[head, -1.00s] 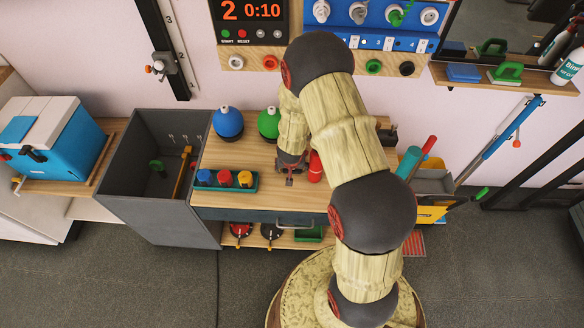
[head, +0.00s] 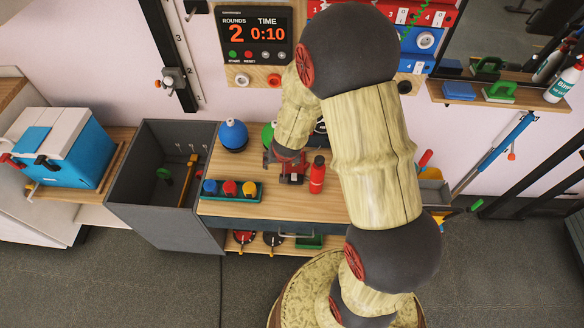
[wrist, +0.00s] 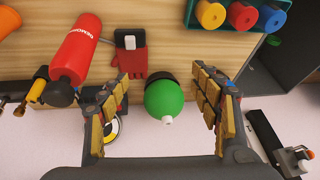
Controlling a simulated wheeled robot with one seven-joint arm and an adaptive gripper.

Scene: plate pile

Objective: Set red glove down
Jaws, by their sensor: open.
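The red glove (wrist: 132,60), with a dark cuff and white patch, lies on the wooden worktop in the wrist view. It also shows in the head view (head: 293,173), partly hidden near my gripper (head: 283,158). The glove lies beyond the left fingertip, apart from the fingers as far as I can tell.
A red bottle (head: 317,176) stands right of the glove. A green round-bodied item (wrist: 164,100) is close to my fingers. A tray (head: 256,197) with blue, red and yellow pieces lies to the left. A grey bin (head: 132,187) is further left.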

